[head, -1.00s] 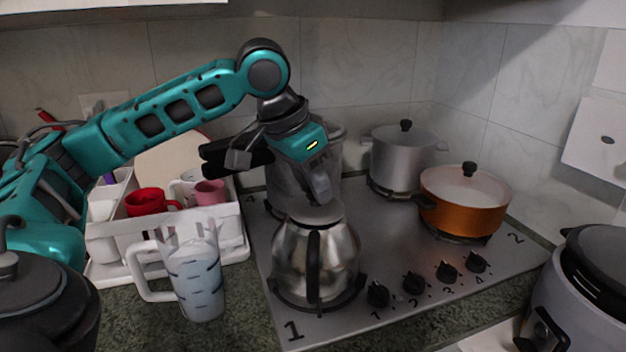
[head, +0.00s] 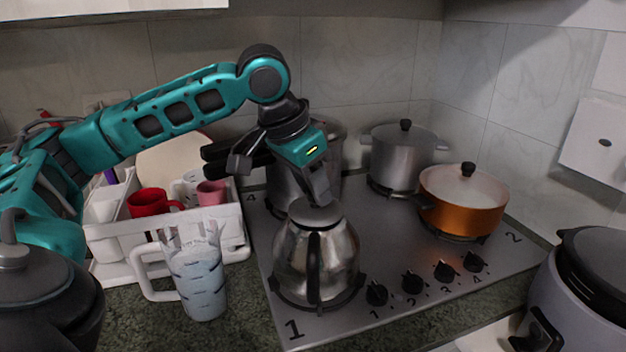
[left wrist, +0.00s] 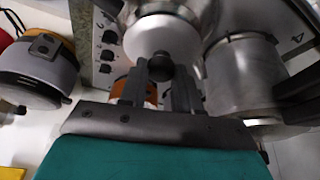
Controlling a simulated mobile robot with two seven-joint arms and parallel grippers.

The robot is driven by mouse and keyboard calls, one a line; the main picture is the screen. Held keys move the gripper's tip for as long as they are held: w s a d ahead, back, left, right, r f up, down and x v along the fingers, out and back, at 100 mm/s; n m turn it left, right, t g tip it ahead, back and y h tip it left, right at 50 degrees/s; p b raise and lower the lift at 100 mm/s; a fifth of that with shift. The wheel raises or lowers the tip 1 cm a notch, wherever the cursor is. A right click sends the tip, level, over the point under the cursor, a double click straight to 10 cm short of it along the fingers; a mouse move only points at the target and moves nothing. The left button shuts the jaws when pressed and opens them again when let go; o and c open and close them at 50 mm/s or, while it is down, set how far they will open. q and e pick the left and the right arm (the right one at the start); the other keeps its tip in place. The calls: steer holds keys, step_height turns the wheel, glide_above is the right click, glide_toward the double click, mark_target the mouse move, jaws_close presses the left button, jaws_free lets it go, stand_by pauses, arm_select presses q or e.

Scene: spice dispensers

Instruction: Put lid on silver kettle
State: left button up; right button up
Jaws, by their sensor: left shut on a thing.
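The silver kettle (head: 335,262) stands upright on the front left burner of the stove, its black handle facing me. My left gripper (head: 320,200) points down over the kettle's top and is shut on the lid. The lid (head: 313,215) is a silver disc at the kettle's mouth; I cannot tell whether it rests on the rim or is slightly above it. In the left wrist view the fingers (left wrist: 158,88) close around the lid's black knob (left wrist: 160,67), with the round lid (left wrist: 158,36) beyond. My right gripper is not in view.
A large steel pot (head: 285,180) stands close behind the kettle. Another silver pot (head: 398,160) and an orange pot (head: 465,205) are to the right. A measuring jug (head: 197,285) and a white rack (head: 237,225) with mugs stand left. A rice cooker (head: 575,300) is at front right.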

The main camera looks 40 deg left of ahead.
arm_select(q)
steer(key=shift+f, duration=0.45)
stand_by(0.4)
steer(key=o, duration=1.6)
step_height(320, 180, up, 3)
steer(key=shift+f+p, duration=0.15)
steer(key=shift+p, duration=1)
steer(key=shift+r, duration=2.2)
steer(key=shift+f, duration=0.1)
